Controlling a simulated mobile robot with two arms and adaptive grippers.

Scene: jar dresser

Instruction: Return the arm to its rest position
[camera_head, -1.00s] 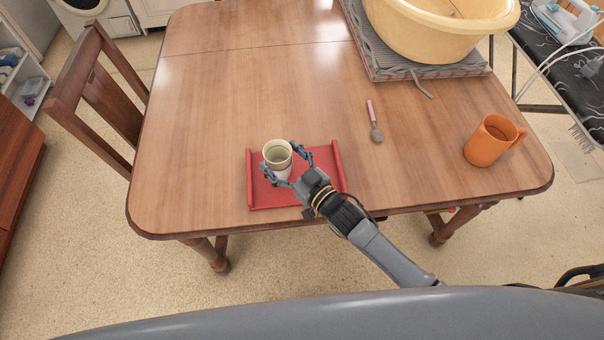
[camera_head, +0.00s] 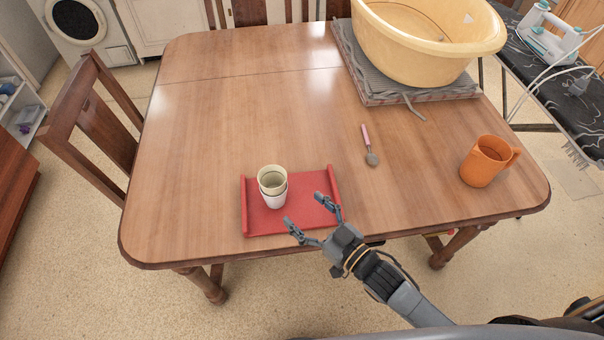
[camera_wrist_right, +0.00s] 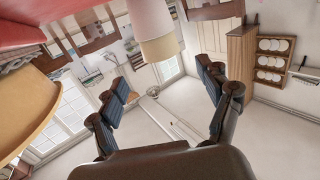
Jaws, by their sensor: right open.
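My right gripper (camera_head: 305,211) is open and empty. It is at the front edge of the red tray (camera_head: 310,181), with its fingers spread toward the cups. A pale cream cup (camera_head: 271,188) sits nested in a white cup (camera_head: 275,201) on the tray, both upright. The fingers are apart from them, in front and to the right. In the right wrist view the cups (camera_wrist_right: 153,22) show at the top, beyond the open fingertips (camera_wrist_right: 165,78). My left gripper is not in view.
The wooden table (camera_head: 230,110) also bears a pink-handled spoon (camera_head: 369,146), an orange mug (camera_head: 484,163) and a large yellow basin (camera_head: 425,45) on a grey mat (camera_head: 375,82). A chair (camera_head: 100,135) stands at the left. The table's left and middle are clear.

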